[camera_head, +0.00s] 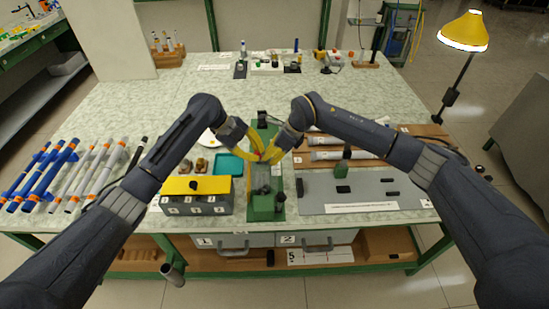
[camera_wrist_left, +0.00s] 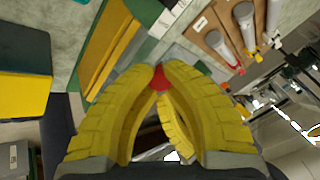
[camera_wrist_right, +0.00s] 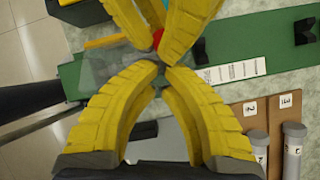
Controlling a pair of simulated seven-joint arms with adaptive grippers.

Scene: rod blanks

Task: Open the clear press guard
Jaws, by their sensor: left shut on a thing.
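The press (camera_head: 263,205) has a long green base in the middle of the table, with a clear guard (camera_head: 261,178) over its middle. The see-through guard also shows in the right wrist view (camera_wrist_right: 95,68). A red knob (camera_wrist_left: 160,78) sits between my left gripper's fingertips (camera_wrist_left: 158,72). My left gripper is shut on it, above the press. The knob also shows in the right wrist view (camera_wrist_right: 157,38). My right gripper (camera_wrist_right: 161,68) has its fingertips together close beside the knob, with nothing clear between them. The fingers hide part of the guard in the head view.
A yellow-topped grey box (camera_head: 196,188) stands left of the press, with a teal tray (camera_head: 229,163) behind it. A grey mat (camera_head: 365,190) lies to the right, before a wooden rack (camera_head: 390,150) of grey rods. Blue and white rods (camera_head: 50,170) lie far left.

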